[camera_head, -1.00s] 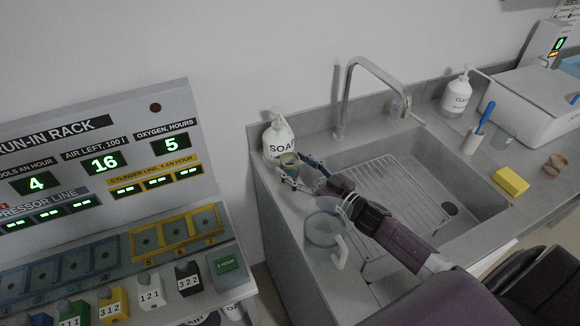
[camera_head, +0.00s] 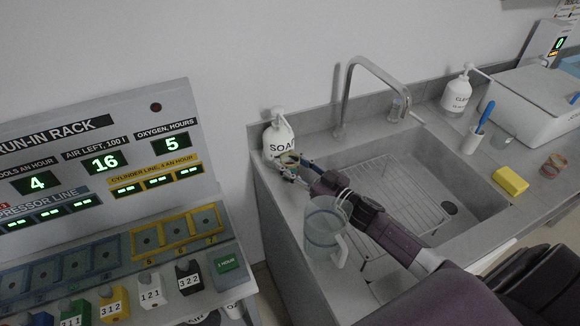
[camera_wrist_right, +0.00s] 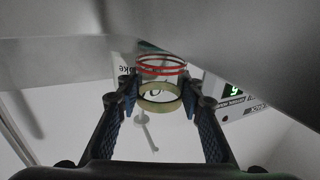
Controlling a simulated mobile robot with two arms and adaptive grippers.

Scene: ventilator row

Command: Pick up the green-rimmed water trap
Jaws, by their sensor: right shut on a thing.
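The water trap (camera_head: 289,159) is a small cup with a pale green-yellow rim, in front of the soap bottle (camera_head: 278,136) at the counter's left end. My right gripper (camera_head: 290,168) is shut on it. In the right wrist view the rim (camera_wrist_right: 160,97) shows as a ring between the two finger pads. The fingers and the soap bottle partly hide the cup in the head view, and I cannot tell whether its base touches the counter. My left gripper is not in view.
The sink (camera_head: 400,190) with a wire rack and tall faucet (camera_head: 347,95) lies to the right. A yellow sponge (camera_head: 510,181) and red-rimmed cups (camera_head: 553,165) are farther right. A red-ringed item (camera_wrist_right: 162,65) shows beyond the gripper.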

